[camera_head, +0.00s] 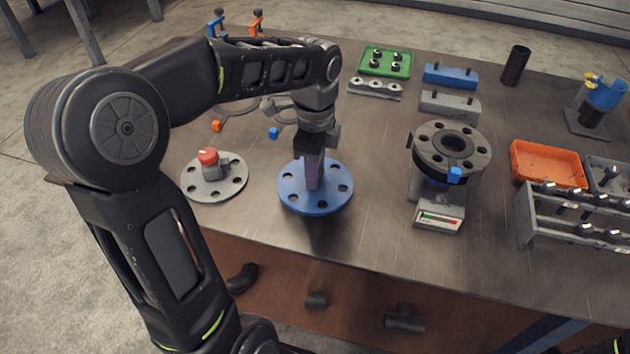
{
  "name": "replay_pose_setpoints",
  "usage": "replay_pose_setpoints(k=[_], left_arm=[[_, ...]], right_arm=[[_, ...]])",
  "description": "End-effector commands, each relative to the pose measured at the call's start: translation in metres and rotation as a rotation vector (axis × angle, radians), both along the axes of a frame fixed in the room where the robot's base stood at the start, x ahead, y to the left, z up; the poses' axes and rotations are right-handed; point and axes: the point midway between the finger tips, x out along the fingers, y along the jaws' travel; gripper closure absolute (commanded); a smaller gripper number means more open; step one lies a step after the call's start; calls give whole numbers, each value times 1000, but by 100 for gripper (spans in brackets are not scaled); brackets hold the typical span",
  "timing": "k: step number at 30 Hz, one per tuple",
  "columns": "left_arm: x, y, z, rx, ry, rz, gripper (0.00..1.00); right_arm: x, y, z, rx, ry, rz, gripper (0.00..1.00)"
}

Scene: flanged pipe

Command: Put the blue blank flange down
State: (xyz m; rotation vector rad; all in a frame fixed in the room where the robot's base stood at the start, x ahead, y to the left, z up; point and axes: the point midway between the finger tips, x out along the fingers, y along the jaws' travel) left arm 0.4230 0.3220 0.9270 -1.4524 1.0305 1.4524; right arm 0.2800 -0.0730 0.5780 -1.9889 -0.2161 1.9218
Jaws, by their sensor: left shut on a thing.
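The blue blank flange (332,197) is a flat round disc with bolt holes and an upright post in its middle. My left gripper (312,150) points down and is shut on the top of that post. The flange is level, at or just above the table (370,232) near its front edge; I cannot tell whether it touches. The gripper hides the post's top. My right gripper is not in view.
A grey flange with a red-topped part (213,178) lies left of the blue one. A grey flanged pipe (450,150) on a stand is to the right, with an orange tray (548,163) and a bolt rack (575,215) beyond. Bare table lies between.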

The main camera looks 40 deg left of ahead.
Motion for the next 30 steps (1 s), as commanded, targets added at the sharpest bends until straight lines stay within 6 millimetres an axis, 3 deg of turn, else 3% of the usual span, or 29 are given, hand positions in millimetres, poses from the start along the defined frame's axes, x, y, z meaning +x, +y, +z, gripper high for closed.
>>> replay_pose_setpoints(k=[4,12,24,25,30], left_arm=[[0,0,-4,0,-1,0,100],[0,0,-35,0,0,0,100],[0,0,-40,0,-2,0,100],[0,0,-41,0,0,0,70],[0,0,-40,0,0,0,56]], right_arm=[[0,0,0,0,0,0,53],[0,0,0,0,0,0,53],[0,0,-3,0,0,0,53],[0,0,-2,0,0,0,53],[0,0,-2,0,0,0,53]])
